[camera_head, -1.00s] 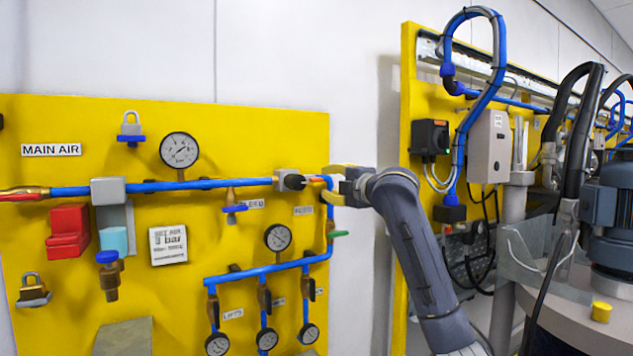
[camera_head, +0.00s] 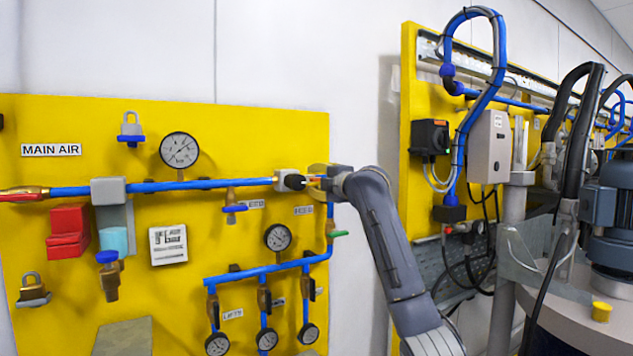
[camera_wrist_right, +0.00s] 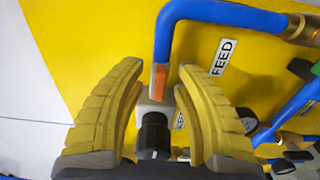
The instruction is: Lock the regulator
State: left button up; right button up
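A grey block (camera_head: 280,181) with a black knob (camera_head: 294,182) sits on the blue air pipe of the yellow panel; it looks like the regulator. My right gripper (camera_head: 315,182) is just right of the knob, its fingers pointing left. In the right wrist view the black knob (camera_wrist_right: 153,136) lies between the two open yellow fingers, with a visible gap on each side. The grey block (camera_wrist_right: 155,108) shows behind the knob. An orange-ended blue pipe (camera_wrist_right: 159,80) shows between the fingertips. My left gripper is not in view.
A round gauge (camera_head: 180,150), a padlock on blue (camera_head: 130,128) and a brass padlock (camera_head: 33,288) are on the panel. Another gauge (camera_head: 277,237) and blue branch pipes (camera_head: 270,270) lie below the gripper.

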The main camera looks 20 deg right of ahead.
grip_shut()
jog(key=shift+m, duration=0.4)
jog(key=m, duration=1.2)
jog(key=shift+m, duration=0.4)
jog(key=m, duration=0.4)
jog(key=shift+m, duration=0.3)
dwell(0.3)
